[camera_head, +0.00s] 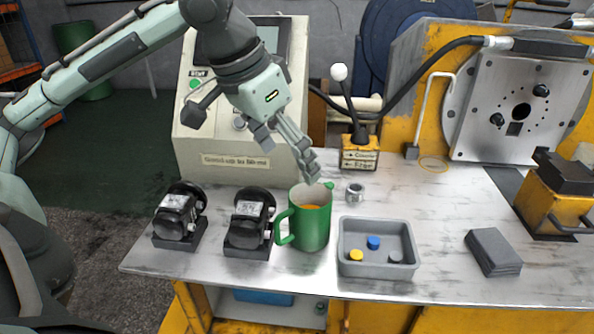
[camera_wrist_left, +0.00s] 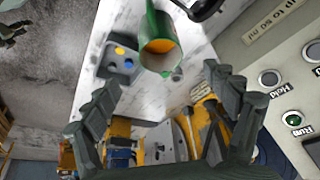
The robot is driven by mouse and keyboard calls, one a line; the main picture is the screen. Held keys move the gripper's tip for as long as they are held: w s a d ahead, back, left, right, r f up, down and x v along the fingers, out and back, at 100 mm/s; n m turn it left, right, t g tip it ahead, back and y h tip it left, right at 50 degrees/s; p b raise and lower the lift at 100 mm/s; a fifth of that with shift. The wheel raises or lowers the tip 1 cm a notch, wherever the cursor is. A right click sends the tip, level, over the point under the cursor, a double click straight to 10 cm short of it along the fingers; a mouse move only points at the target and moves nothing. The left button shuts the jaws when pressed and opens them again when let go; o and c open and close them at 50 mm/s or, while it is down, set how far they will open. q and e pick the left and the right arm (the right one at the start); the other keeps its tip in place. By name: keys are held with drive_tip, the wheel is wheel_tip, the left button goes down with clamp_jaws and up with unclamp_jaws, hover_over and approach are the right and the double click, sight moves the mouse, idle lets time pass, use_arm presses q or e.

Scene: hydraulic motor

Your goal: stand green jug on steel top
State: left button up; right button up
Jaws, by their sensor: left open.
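The green jug (camera_head: 312,228) stands upright on the steel top (camera_head: 450,230), near its front edge. Its handle faces left, its spout points back right, and something orange shows inside. In the left wrist view the jug (camera_wrist_left: 153,25) is at the top centre, with its mouth towards the camera. My left gripper (camera_head: 308,168) is above and just behind the jug's rim, pointing down, apart from it as far as I can see. In the left wrist view its fingers (camera_wrist_left: 160,85) are spread wide with nothing between them. My right gripper is not in view.
Two black motors (camera_head: 247,225) stand left of the jug, the nearer one close to its handle. A grey tray (camera_head: 378,270) with coloured caps is close on the right. A metal ring (camera_head: 355,192) lies behind. Grey plates (camera_head: 493,252) lie farther right, with bare top between.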

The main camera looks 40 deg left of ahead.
use_arm(q)
drive_tip(key=v, duration=0.4)
drive_tip(key=shift+p, duration=0.35)
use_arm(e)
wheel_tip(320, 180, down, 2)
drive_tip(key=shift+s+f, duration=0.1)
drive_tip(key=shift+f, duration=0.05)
use_arm(q)
drive_tip(key=shift+f, duration=0.1)
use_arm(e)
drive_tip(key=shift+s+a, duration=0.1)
